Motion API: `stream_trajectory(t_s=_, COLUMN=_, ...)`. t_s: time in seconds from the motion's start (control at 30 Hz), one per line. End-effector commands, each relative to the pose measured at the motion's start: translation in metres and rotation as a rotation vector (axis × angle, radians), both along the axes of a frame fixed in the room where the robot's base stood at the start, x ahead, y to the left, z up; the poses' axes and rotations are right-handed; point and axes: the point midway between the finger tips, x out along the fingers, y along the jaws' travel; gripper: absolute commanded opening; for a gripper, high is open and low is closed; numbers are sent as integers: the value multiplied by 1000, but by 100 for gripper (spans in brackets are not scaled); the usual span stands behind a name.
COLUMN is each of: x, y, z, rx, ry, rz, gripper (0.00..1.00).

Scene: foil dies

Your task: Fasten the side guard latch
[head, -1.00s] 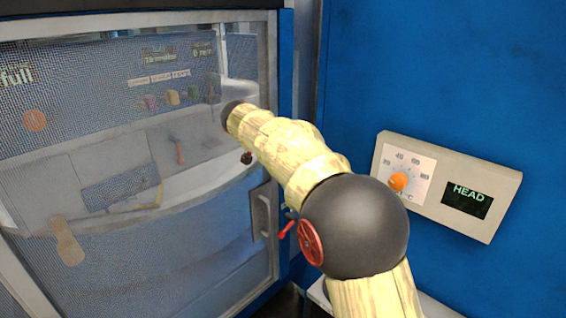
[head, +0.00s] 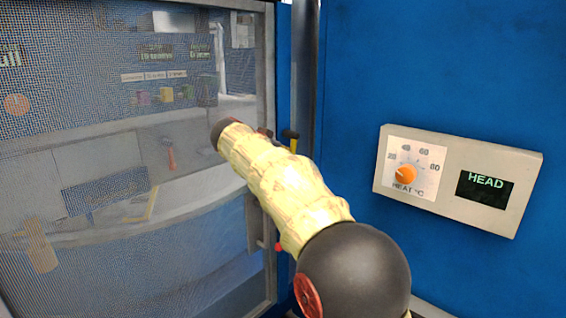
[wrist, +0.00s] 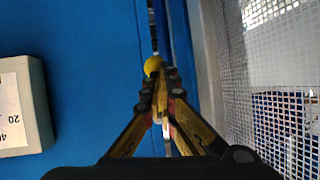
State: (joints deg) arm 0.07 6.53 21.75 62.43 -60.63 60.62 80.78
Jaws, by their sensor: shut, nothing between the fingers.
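The side guard is a grey-framed mesh door (head: 120,200) filling the left of the head view; its mesh also shows at the right of the wrist view (wrist: 265,60). A grey handle (head: 254,236) sits low on its right frame, with a small red-tipped part (head: 278,247) beside it. My gripper (wrist: 161,88) is shut and empty in the wrist view, its yellow-and-black fingers pointing at the door edge. A round yellow knob (wrist: 153,66) shows just beyond the fingertips; whether they touch is unclear. My forearm hides most of the latch area in the head view.
A beige control box (head: 455,185) with an orange dial (head: 405,174) and a HEAD display stands out from the blue wall (head: 440,60). The box also shows at the left of the wrist view (wrist: 22,105). Blue wall between box and door edge is clear.

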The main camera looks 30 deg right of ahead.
Motion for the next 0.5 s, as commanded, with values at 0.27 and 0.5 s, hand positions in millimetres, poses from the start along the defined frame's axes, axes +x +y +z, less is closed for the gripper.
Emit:
stream_trajectory(t_s=0.27, x=3, y=-7, z=-10, rx=0, ry=2, rz=0, gripper=0)
stream_trajectory(t_s=0.5, x=4, y=-10, z=-10, rx=0, ry=2, rz=0, gripper=0)
